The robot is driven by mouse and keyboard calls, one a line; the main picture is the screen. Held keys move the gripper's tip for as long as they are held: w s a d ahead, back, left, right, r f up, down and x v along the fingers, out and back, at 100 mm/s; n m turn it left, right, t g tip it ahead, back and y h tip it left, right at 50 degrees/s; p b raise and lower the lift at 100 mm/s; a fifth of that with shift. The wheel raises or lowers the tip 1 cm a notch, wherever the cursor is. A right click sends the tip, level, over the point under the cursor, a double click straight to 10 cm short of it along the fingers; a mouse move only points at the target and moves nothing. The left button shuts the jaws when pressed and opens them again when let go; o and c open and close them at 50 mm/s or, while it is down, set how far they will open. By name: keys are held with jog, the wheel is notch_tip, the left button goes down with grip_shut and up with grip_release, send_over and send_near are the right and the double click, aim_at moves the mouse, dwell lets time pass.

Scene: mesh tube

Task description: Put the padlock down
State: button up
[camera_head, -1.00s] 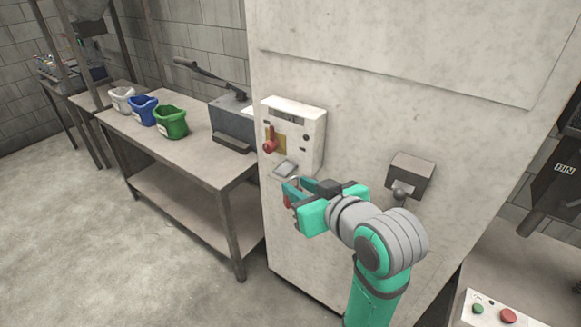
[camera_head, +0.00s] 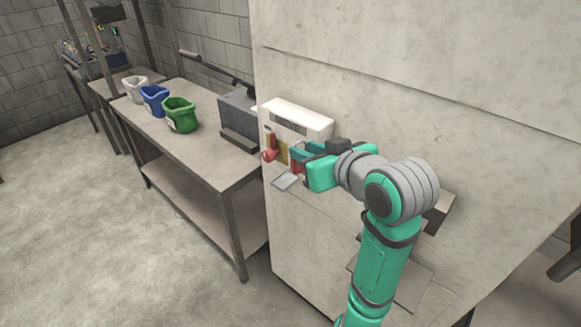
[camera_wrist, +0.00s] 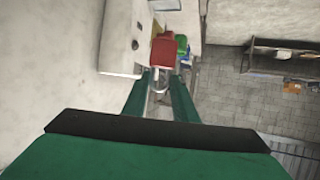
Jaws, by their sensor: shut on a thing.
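The red padlock (camera_head: 296,166) is held at the tips of my gripper (camera_head: 300,160), and is partly covered by the fingers in the head view. In the wrist view a red block that looks like its body (camera_wrist: 163,53) shows just past the fingertips (camera_wrist: 160,82). My gripper is shut on it, in front of the white control box (camera_head: 298,117) on the tall cabinet. A red handle (camera_head: 269,154) on a yellowish plate is on the box's face, just left of the fingertips. A small grey tray (camera_head: 286,183) sits below the box, under my gripper.
A metal table (camera_head: 205,158) stands to the left, holding a white bag (camera_head: 134,88), a blue bag (camera_head: 154,100), a green bag (camera_head: 179,115) and a grey lever machine (camera_head: 240,118). The tall cabinet (camera_head: 400,110) rises close behind my arm. The floor at left is clear.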

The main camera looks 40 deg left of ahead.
jog(key=shift+w+a+f, duration=0.85)
jog(key=shift+a+f, duration=0.6)
jog(key=shift+f, duration=0.45)
jog(key=shift+w+a+f, duration=0.85)
jog(key=shift+a+f, duration=0.6)
jog(key=shift+f, duration=0.45)
jog(key=shift+w+a+f, duration=0.85)
jog(key=shift+a+f, duration=0.6)
jog(key=shift+f, duration=0.45)
jog(key=shift+f, duration=0.1)
jog(key=o, duration=0.7)
jog(key=shift+f, duration=0.1)
jog(key=shift+o, duration=0.6)
